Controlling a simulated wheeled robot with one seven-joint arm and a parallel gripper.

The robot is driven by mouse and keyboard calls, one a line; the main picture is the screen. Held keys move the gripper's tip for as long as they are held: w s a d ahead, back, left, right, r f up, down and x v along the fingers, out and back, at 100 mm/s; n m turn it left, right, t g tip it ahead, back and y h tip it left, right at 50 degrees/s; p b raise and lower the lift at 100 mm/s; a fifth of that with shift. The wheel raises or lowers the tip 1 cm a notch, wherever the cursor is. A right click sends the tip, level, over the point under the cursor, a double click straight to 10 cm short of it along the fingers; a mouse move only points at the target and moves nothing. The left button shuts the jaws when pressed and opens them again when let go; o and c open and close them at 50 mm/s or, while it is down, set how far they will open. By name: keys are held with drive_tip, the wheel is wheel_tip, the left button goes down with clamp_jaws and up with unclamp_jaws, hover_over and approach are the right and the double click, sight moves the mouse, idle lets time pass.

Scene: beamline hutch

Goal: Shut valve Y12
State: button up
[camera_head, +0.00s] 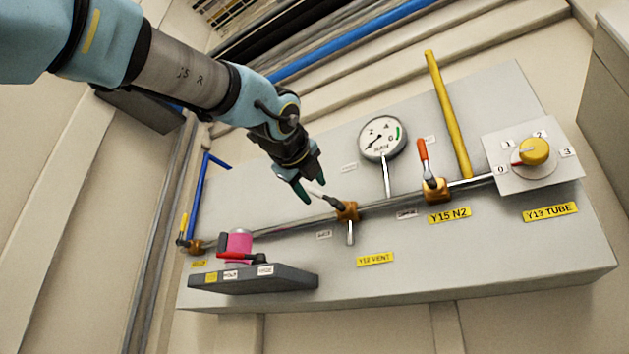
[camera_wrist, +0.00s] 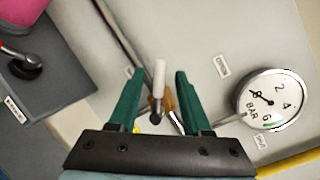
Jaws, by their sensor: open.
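The yellow label (camera_head: 375,258), which seems to read Y12 VENT, is on the grey panel below a brass valve (camera_head: 347,211). This valve sits on the long pipe, with a short stub pointing down. Its pale-tipped lever (camera_head: 318,195) points up and left toward my gripper (camera_head: 303,186). In the wrist view, my gripper (camera_wrist: 158,100) is open. The white lever end (camera_wrist: 159,75) shows between its two green fingers with a gap on both sides. The brass body (camera_wrist: 169,102) is partly hidden behind the lever. I cannot tell whether the lever is at finger depth.
A gauge (camera_head: 383,138) stands right of the valve. Beyond it are an orange-handled Y15 N2 valve (camera_head: 432,180) and a Y13 TUBE knob (camera_head: 534,151). A dark shelf (camera_head: 290,279) with a pink object (camera_head: 238,243) and a red lever (camera_head: 240,259) juts out lower left.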

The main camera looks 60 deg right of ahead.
drive_tip(key=shift+p+x, duration=0.4)
drive_tip(key=shift+x, duration=0.75)
clamp_jaws()
idle(0.6)
